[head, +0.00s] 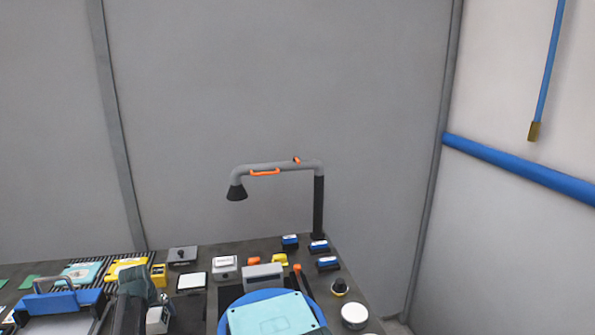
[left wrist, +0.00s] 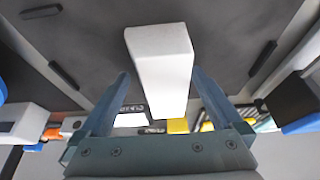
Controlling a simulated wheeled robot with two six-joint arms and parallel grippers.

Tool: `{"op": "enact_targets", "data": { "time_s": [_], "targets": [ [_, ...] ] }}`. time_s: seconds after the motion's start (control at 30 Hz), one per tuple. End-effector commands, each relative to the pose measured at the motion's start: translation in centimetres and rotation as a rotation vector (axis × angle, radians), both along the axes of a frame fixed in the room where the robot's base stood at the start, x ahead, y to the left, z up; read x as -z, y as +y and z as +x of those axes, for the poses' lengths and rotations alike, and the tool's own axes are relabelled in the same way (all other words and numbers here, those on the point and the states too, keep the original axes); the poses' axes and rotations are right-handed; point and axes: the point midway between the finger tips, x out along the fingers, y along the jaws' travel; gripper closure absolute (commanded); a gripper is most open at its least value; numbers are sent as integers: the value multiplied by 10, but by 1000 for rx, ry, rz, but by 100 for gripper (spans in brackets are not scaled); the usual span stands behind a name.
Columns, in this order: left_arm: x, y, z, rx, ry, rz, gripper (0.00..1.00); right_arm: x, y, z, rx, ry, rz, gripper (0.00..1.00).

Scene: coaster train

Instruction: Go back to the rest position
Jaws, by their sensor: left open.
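My left gripper (head: 145,287) is over the left part of the dark workbench (head: 220,257) in the head view. In the left wrist view its two blue-grey fingers (left wrist: 160,82) are spread open. A white block (left wrist: 165,60) shows in the gap between the fingers and beyond the tips; the fingers do not close on it. A small white block (head: 157,319) also shows just below the gripper in the head view. I cannot tell the exact distance between fingers and block.
A grey lamp-like arm (head: 275,167) on a dark post rises at the bench's back right. A blue round plate with a light teal panel (head: 272,315) is at the front.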

Motion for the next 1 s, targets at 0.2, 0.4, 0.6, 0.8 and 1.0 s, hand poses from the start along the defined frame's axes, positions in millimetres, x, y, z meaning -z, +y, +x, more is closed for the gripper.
{"op": "enact_targets", "data": {
  "time_s": [0.2, 0.4, 0.6, 0.8, 1.0],
  "targets": [
    [4, 0, 1, 0, 0, 0, 0, 4, 0, 0, 0, 0, 0, 0],
    [3, 0, 1, 0, 0, 0, 0, 3, 0, 0, 0, 0, 0, 0],
    [-12, -1, -4, 0, 0, 0, 0, -12, 0, 0, 0, 0, 0, 0],
    [-39, -3, -14, 0, 0, 0, 0, -39, 0, 0, 0, 0, 0, 0],
    [-63, -6, -24, 0, 0, 0, 0, -63, 0, 0, 0, 0, 0, 0]
  ]
}}
